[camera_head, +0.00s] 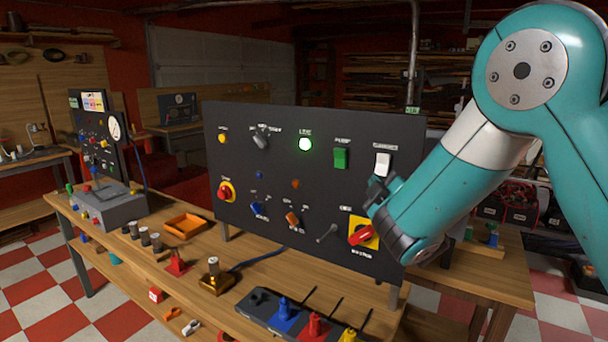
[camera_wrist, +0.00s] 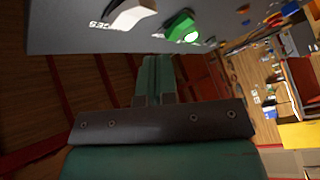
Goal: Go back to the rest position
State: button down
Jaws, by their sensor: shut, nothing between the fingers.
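My teal arm comes in from the right in the head view. My gripper (camera_head: 376,190) is in front of the right part of the black control panel (camera_head: 270,165), above a red rotary switch (camera_head: 362,235) on a yellow plate. In the wrist view my gripper (camera_wrist: 160,62) has its fingers together with nothing between them. The panel's white rocker (camera_head: 383,164) and green rocker (camera_head: 341,158) show near it; I cannot tell the exact gap to the panel.
The wooden bench (camera_head: 134,262) carries an orange tray (camera_head: 187,225), a brass-coloured base with a knob (camera_head: 214,278) and a dark strip with coloured levers (camera_head: 290,318). A second panel (camera_head: 95,130) stands at the left. The checkered floor (camera_head: 40,285) is open at the left.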

jog(key=s+a+f+m+g+y, duration=0.1)
jog(key=s+g, duration=0.8)
jog(key=s, duration=0.9)
jog(key=s+a+f+m+g+y, duration=0.1)
jog(key=s+a+m+g, duration=0.3)
jog(key=s+g, duration=0.6)
jog(key=s+f, duration=0.1)
jog(key=s, duration=0.8)
jog(key=shift+a+y, duration=0.15)
jog(key=shift+y, duration=0.25)
